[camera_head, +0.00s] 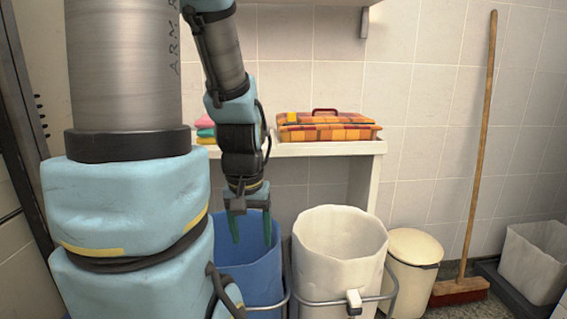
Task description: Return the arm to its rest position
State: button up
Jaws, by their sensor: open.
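My gripper (252,229) hangs from my arm with its fingers pointing down. Its two greenish fingertips are spread apart, with nothing seen between them. In the picture it overlaps the upper part of a blue bin (262,272); I cannot tell whether the fingertips are inside the rim. The large arm links on the left are mine and hide part of the blue bin and the left side of the scene.
A white bin (340,250) stands right of the blue one in a metal frame. A cream lidded bin (412,265), broom (478,160) and pale box (535,262) are further right. A white shelf (335,149) behind holds an orange plaid item (325,133) and folded towels (205,128).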

notch_tip(320, 180, up, 19)
jog(key=p, duration=1.6)
jog(key=shift+p, duration=0.3)
